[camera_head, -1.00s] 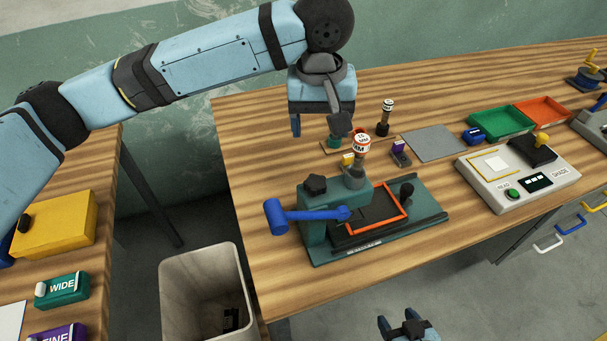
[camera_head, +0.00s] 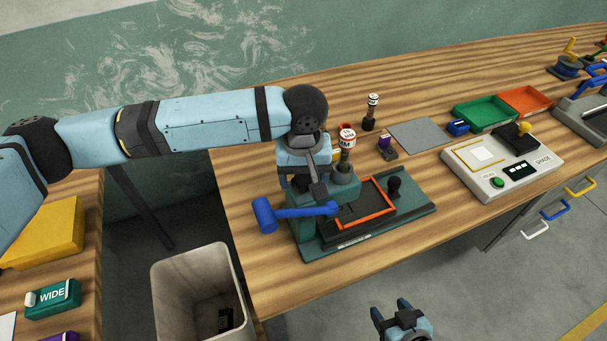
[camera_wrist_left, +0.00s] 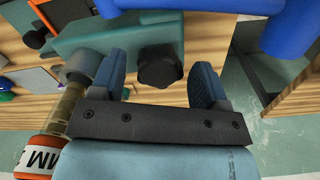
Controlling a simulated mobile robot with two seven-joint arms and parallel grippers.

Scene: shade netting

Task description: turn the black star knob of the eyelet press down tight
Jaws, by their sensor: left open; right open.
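The eyelet press (camera_head: 382,222) is a teal block and base on the wooden bench, with a blue lever handle (camera_head: 290,212) and an orange-red frame (camera_head: 378,203). Its black star knob (camera_wrist_left: 160,68) shows in the left wrist view, between the two blue fingers of my open left gripper (camera_wrist_left: 158,76). In the head view my left gripper (camera_head: 300,183) is over the press block and hides the knob. My right gripper (camera_head: 394,312) is open and empty, low in front of the bench.
A control box (camera_head: 500,165) is to the right. A bin (camera_head: 197,295) stands on the floor.

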